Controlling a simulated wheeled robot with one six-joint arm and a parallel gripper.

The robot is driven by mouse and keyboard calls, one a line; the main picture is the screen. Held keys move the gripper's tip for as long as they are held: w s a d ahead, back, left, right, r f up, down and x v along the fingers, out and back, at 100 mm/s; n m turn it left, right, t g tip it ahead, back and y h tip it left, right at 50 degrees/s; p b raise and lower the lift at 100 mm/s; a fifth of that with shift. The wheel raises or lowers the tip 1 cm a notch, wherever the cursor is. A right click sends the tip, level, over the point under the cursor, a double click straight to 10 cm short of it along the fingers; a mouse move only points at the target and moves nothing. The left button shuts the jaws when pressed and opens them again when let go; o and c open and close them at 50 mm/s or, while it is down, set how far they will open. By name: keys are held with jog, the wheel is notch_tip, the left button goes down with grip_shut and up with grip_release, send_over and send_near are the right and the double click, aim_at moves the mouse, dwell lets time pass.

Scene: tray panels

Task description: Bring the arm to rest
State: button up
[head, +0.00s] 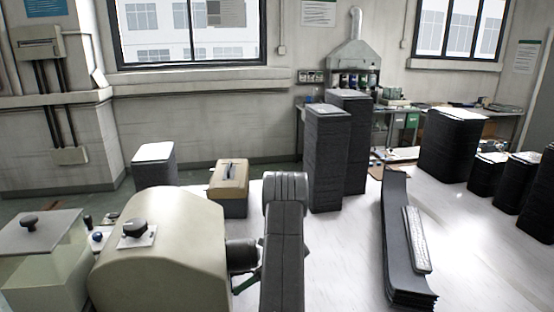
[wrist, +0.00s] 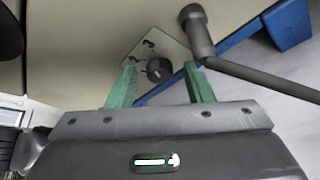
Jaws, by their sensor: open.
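My gripper (wrist: 158,70) shows in the wrist view with its two green fingers apart and nothing held between them. Beyond the gap is a black round knob (wrist: 157,69) on a pale plate against a beige surface; I cannot tell whether it touches a finger. In the head view my dark grey arm (head: 285,235) stands upright at the lower middle, just right of a rounded beige housing (head: 175,255). A thin green sliver shows between them; the rest of the gripper is hidden there.
A black knob (head: 135,229) tops the housing; a clear-sided box (head: 40,265) stands left. Tall black stacks (head: 326,160) stand behind the arm. A long dark stack (head: 398,230) with a pale panel lies right. A grey rod (wrist: 260,78) crosses the wrist view.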

jog(key=shift+s+d+f+n+t+y+b, duration=0.1)
jog(key=shift+s+n+t+y+b, duration=0.15)
jog(key=shift+n+t+b, duration=1.1)
jog(key=shift+s+r+n+t+y+b, duration=0.15)
jog(key=shift+n+t+y+b, duration=0.4)
jog(key=shift+n+t, duration=1.45)
jog(key=shift+s+d+f+n+t+y+b, duration=0.15)
jog(key=shift+n+t+b, duration=0.85)
jog(key=shift+n, duration=1.45)
jog(key=shift+s+a, duration=0.1)
